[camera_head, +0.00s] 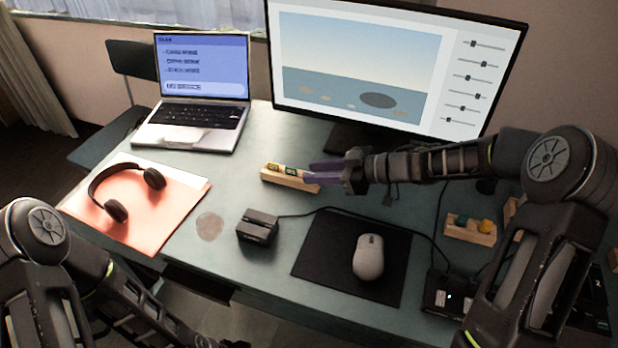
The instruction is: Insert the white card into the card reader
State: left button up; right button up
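The card reader appears to be the small black box (257,227) on the table, left of the mouse mat, with a cable running from it. I cannot clearly make out the white card; a pale patch (184,134) at the laptop's front may be its touchpad, glare or a card. My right gripper (318,171) reaches in from the right with purple fingers pointing left. Its fingertips are at the right end of a wooden holder (272,178) with yellow and green pieces. I cannot tell whether the fingers touch it or hold anything. My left arm is at the lower left, its gripper out of view.
A laptop (203,85) and a large monitor (380,65) stand at the back. Headphones (116,210) lie on a red folder (185,190). A mouse (368,257) rests on a black mat (320,250). Another wooden holder (468,236) stands at right. Table between laptop and reader is mostly clear.

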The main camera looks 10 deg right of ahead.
dwell(0.6)
grip_shut()
dwell(0.4)
